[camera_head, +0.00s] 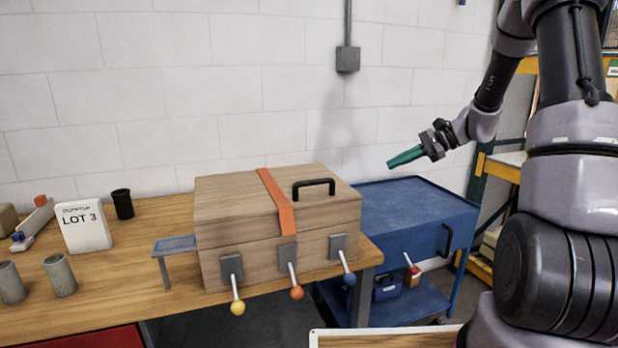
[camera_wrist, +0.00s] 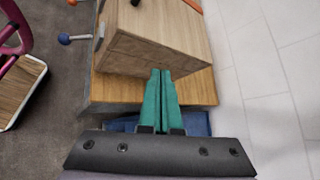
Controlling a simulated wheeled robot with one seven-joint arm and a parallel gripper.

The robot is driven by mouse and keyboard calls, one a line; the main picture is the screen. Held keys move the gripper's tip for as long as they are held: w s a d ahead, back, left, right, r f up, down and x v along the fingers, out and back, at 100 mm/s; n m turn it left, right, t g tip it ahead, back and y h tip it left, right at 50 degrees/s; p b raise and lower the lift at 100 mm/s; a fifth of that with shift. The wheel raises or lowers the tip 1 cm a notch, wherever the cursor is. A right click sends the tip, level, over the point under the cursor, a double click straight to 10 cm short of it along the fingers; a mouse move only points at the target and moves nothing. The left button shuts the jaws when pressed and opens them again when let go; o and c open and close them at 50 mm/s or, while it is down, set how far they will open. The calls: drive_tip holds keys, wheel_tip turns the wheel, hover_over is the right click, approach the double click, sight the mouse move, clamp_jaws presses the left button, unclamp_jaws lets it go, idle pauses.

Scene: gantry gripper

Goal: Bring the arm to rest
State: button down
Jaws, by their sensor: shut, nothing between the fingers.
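My gripper (camera_head: 390,164) has green fingers and is raised in the air above the blue cart, right of the wooden box, pointing left in the head view. In the wrist view the fingers of my gripper (camera_wrist: 160,72) lie together with nothing between them. The arm bends down from the upper right and touches nothing that I can see. The closed wooden box (camera_head: 230,205) has an orange strap, a black handle and three levers with yellow, orange and blue knobs. The box also shows in the wrist view (camera_wrist: 160,35), beyond the fingertips.
The blue cart (camera_head: 410,205) stands right of the workbench (camera_head: 140,285). A LOT 3 sign (camera_head: 83,228), a black cup (camera_head: 122,204) and grey cylinders (camera_head: 60,275) stand on the bench's left. A yellow-framed shelf (camera_head: 500,170) is behind my arm. The white wall is behind the bench.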

drive_tip(key=s+r+n+t+h, duration=0.1)
drive_tip(key=s+r+n+h, duration=0.1)
drive_tip(key=s+r, duration=0.3)
drive_tip(key=s+r+n+t+h, duration=0.2)
drive_tip(key=s+r, duration=0.4)
drive_tip(key=s, duration=0.6)
drive_tip(key=s+r+n+t+h, duration=0.1)
drive_tip(key=s+r+n+h, duration=0.3)
drive_tip(key=s, duration=0.5)
drive_tip(key=shift+s+d+r+t+h, duration=0.25)
drive_tip(key=shift+r+t+h, duration=0.15)
drive_tip(key=shift+r+h, duration=0.45)
